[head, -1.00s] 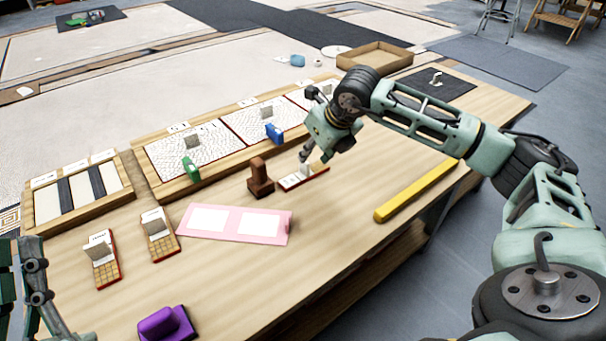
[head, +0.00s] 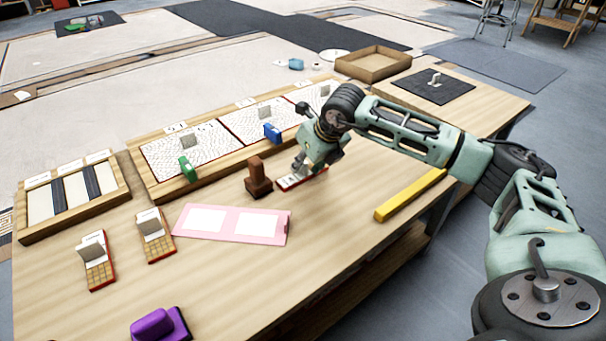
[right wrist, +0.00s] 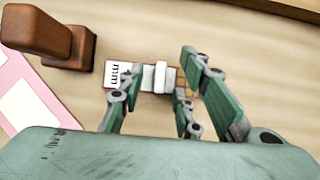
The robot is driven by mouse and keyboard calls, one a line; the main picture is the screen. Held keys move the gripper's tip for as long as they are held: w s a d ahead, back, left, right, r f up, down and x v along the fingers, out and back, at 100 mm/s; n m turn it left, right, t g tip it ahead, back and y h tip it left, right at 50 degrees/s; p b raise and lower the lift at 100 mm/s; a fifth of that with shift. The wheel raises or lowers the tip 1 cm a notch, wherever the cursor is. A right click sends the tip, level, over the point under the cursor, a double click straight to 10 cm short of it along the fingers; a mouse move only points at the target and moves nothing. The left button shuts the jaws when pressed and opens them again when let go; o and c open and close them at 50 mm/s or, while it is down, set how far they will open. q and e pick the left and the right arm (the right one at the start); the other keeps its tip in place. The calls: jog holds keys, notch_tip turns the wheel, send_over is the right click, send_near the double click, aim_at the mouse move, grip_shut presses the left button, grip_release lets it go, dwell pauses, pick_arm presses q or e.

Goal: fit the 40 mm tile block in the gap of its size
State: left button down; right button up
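A red-edged tile block (head: 290,183) lies on the table under my right gripper (head: 308,172). In the right wrist view this block (right wrist: 122,74) shows a white label with dark marks, a white upright tab and a tan grid. My right gripper (right wrist: 155,108) is open, its fingers on either side of the tab, without visible grip. Two similar tile blocks, one at the left front (head: 100,277) and one beside it (head: 158,249), stand apart. Their sizes are unreadable. A wooden frame (head: 75,222) holds pale panels separated by dark strips. My left gripper is not in view.
A brown stamp-like block (head: 258,178) stands just left of my right gripper. A pink card (head: 228,223), yellow bar (head: 410,194) and purple block (head: 160,325) lie nearer. A long mosaic tray (head: 195,184) with green and blue pieces lies behind. The front middle is clear.

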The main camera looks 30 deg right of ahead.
jog(key=shift+c, duration=0.2)
grip_shut()
dwell(0.3)
